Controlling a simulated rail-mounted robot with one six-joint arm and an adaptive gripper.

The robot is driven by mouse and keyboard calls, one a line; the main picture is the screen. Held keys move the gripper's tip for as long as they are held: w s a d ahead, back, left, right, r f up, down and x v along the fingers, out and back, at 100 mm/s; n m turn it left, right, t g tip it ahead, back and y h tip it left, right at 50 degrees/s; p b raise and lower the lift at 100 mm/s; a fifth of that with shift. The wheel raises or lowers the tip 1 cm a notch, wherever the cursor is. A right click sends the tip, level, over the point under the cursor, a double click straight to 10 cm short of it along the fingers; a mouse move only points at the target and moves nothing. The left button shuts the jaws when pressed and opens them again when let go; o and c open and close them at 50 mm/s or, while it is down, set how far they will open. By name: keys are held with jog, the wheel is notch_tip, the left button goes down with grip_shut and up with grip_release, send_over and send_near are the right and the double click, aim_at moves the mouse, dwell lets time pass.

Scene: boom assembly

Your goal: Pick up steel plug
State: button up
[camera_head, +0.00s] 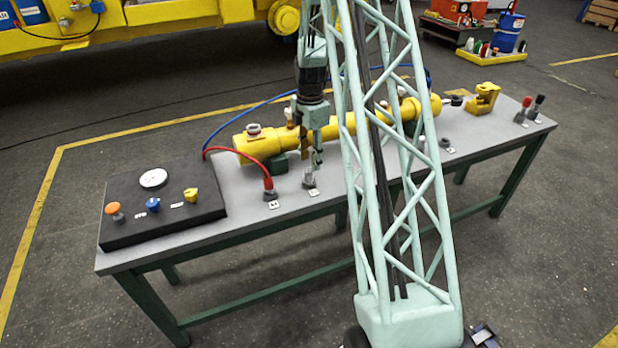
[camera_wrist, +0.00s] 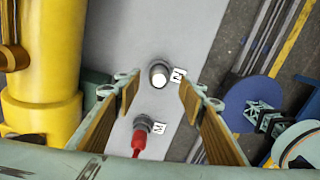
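The steel plug (camera_head: 309,180) is a small grey piece standing in a dark socket near the front edge of the table. In the wrist view the plug (camera_wrist: 158,75) has a bright round top and sits beside a white label. My gripper (camera_head: 309,155) hangs above the plug, pointing down. In the wrist view my gripper (camera_wrist: 158,92) has its two ribbed fingers wide apart, with nothing between them. The plug appears between and just beyond the fingertips. The exact height gap is hard to tell.
A red plug (camera_wrist: 139,139) with a red hose stands close to the steel plug. A yellow cylinder (camera_head: 262,146) lies behind them. A black panel (camera_head: 150,225) with knobs and a gauge is at the left. Black and red connectors (camera_head: 530,108) stand at the right end.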

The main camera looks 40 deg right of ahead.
aim_at(309, 168)
jog(key=shift+f, duration=0.5)
jog(key=shift+a+f+b, duration=0.2)
jog(key=shift+f+b, duration=0.2)
jog(key=shift+f, duration=2.15)
jog(key=shift+c, duration=0.3)
jog(key=shift+w, duration=0.1)
jog(key=c, duration=1)
jog(key=shift+r, duration=0.2)
jog(key=shift+r+p, duration=0.3)
jog(key=shift+r, duration=1.35)
jog(key=s+a+r, duration=0.1)
jog(key=s+a, duration=0.7)
jog(key=s, duration=0.5)
jog(key=shift+s+a+r, duration=0.15)
jog(key=shift+s, duration=0.2)
